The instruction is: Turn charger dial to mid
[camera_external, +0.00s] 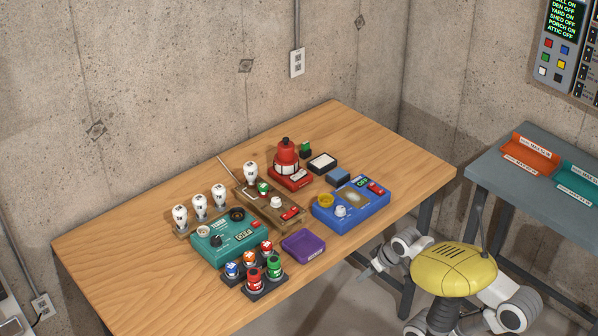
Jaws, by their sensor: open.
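A teal box (229,241) with a black dial (216,241), a second dark round part and a small display stands at the left of the wooden table. A blue box (350,203) with a yellow knob (325,200), a white knob (340,211) and a lit green display stands at the right. Their labels are too small to read, so I cannot tell which is the charger. My gripper (368,272) is open and empty off the table's front right edge, apart from both boxes. Its fingers are small in this view.
A grey table (500,183) stands right.

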